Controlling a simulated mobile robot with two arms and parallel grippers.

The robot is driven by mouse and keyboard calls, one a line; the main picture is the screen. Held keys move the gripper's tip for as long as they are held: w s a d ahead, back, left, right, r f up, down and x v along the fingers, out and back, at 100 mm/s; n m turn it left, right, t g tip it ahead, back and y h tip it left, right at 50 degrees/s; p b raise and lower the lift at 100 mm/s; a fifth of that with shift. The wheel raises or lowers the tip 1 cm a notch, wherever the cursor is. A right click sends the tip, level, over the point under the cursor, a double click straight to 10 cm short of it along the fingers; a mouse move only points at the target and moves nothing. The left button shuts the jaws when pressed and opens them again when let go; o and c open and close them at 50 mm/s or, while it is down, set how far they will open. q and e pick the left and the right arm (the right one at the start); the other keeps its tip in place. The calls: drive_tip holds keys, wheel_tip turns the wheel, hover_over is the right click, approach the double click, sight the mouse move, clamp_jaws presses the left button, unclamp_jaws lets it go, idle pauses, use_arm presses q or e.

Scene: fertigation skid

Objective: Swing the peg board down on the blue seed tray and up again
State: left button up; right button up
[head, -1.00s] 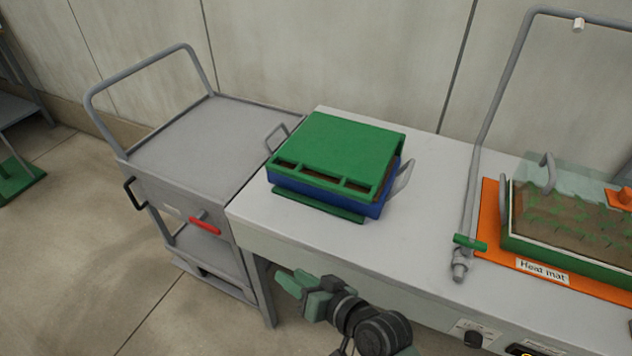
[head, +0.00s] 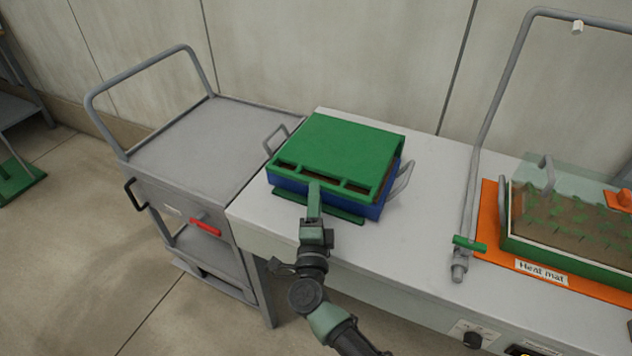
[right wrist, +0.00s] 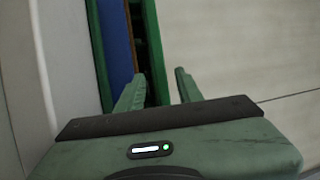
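The green peg board (head: 345,150) lies flat over the blue seed tray (head: 376,209) on the bench. Slots along its near edge show brown soil. My right gripper (head: 314,190) is at the near edge of the board, close to its front bar. In the right wrist view its two fingers (right wrist: 160,80) are apart, and a green strip of the board (right wrist: 151,45) shows between them with the blue tray (right wrist: 115,45) to the left. I cannot tell whether the fingers touch the board. My left gripper is not in view.
Grey loop handles stand at the tray's left (head: 277,137) and right (head: 402,178). A grey cart (head: 200,140) stands left of the bench (head: 430,215). An orange heat mat (head: 489,205) with a covered seedling tray and a tall grey pipe frame (head: 490,115) are at right.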

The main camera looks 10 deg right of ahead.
drive_tip(key=shift+x, duration=2.3)
clamp_jaws()
drive_tip(key=shift+f, duration=0.1)
